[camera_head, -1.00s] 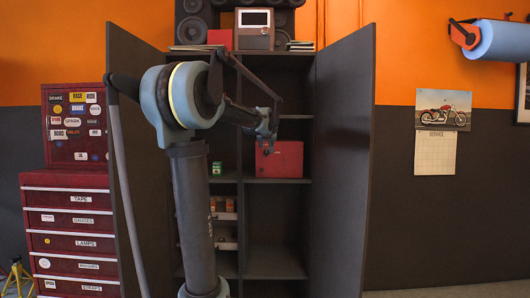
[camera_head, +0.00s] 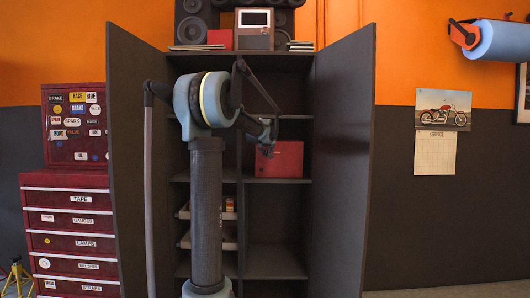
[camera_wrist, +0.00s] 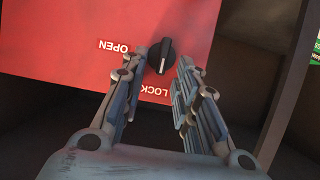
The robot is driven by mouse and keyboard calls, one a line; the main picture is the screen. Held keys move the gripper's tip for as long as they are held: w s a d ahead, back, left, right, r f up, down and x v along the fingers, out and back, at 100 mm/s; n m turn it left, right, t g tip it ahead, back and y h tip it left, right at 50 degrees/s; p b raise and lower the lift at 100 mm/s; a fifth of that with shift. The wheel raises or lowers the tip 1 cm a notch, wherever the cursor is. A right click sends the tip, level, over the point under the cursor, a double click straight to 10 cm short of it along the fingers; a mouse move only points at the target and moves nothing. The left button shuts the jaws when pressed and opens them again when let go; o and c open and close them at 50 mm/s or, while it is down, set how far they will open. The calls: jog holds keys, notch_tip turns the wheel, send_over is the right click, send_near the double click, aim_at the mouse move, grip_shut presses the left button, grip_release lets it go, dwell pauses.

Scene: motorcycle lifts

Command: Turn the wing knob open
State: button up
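The wing knob (camera_wrist: 161,56) is black and sits on the red face of a box (camera_wrist: 60,40). A white line on it points down in the wrist view, toward the "LOCK" label (camera_wrist: 156,91). The "OPEN" label (camera_wrist: 113,47) is to its left; both labels appear upside down. My gripper (camera_wrist: 163,59) is open, with one fingertip on each side of the knob in the picture. I cannot tell whether they touch it. In the head view my gripper (camera_head: 267,150) is in front of the red box (camera_head: 288,160), and the knob is not discernible.
The red box stands on a shelf of a dark cabinet with its left door (camera_head: 130,150) and right door (camera_head: 345,150) open. An upright divider (camera_wrist: 290,90) is close to the box. A red tool chest (camera_head: 70,230) stands left.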

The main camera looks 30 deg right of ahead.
grip_shut()
jog(key=shift+s+d+f+m+t+y, duration=0.35)
jog(key=shift+m+t+y, duration=0.55)
jog(key=shift+m, duration=1.3)
jog(key=shift+s+d+f+m+t+y, duration=0.2)
jog(key=shift+d+f+m+t+y, duration=0.3)
jog(key=shift+m+t, duration=1.25)
jog(key=shift+s+d+f+m+t+y, duration=0.3)
jog(key=shift+f+m+t+y, duration=0.4)
jog(key=shift+m, duration=1.95)
jog(key=shift+r, duration=0.1)
